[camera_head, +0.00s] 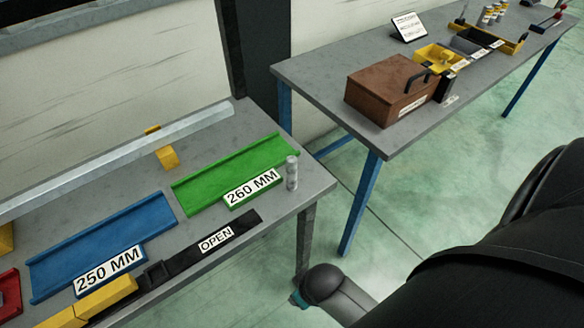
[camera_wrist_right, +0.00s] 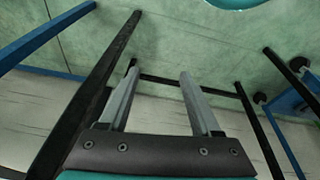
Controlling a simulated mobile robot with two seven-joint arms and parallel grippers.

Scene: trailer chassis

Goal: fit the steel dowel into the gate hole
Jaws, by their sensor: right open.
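A short grey cylinder (camera_head: 292,173), which looks like the steel dowel, stands upright near the right corner of the near bench, by the end of the green channel. I cannot tell whether its foot sits in a hole or on the bench top. A black bar (camera_head: 190,256) with an "OPEN" label lies along the bench's front edge and looks like the gate; no hole in it can be made out. My right gripper (camera_wrist_right: 158,72) is open and empty in the right wrist view, with floor and table legs beyond it. My left gripper is not in view.
A green channel (camera_head: 225,175) marked 260 MM and a blue channel (camera_head: 105,240) marked 250 MM lie on the near bench (camera_head: 318,180). A long steel bar (camera_head: 110,160) runs behind them. A second bench holds a brown box (camera_head: 385,88) and yellow trays (camera_head: 438,57).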

